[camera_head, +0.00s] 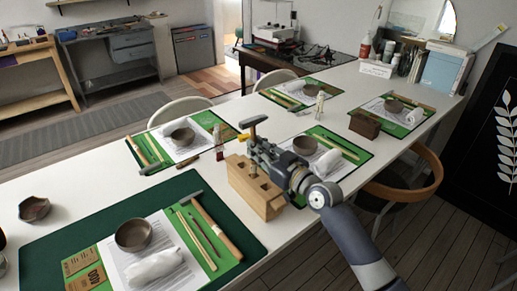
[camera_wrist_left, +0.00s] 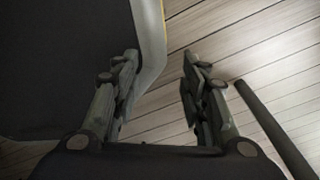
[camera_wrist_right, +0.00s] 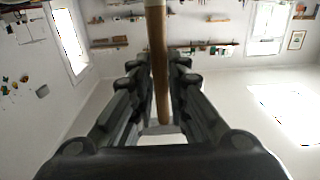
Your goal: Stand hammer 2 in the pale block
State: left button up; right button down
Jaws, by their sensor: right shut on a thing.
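The pale block (camera_head: 262,201) is a wooden block with dark openings, standing on the white table. My right gripper (camera_head: 256,148) is shut on a hammer (camera_head: 253,122). The hammer is upright, head on top, handle down over the block; I cannot tell whether its lower end is inside an opening. In the right wrist view the handle (camera_wrist_right: 158,65) runs between the fingers. Another hammer (camera_head: 217,228) lies on the near green mat. No number shows on either. My left gripper (camera_wrist_left: 160,75) is open and empty above the floor, outside the head view.
The near mat (camera_head: 40,248) also holds a bowl (camera_head: 134,235), a white bundle (camera_head: 154,266) and thin tools. A dark brown block (camera_head: 365,124) stands farther right. Several other green settings lie along the table. A wooden chair (camera_head: 412,175) is at the right edge.

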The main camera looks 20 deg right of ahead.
jog(key=c, duration=1.5)
grip_release()
jog(key=shift+s, duration=0.1)
jog(key=v, duration=0.9)
jog(key=shift+p, duration=0.4)
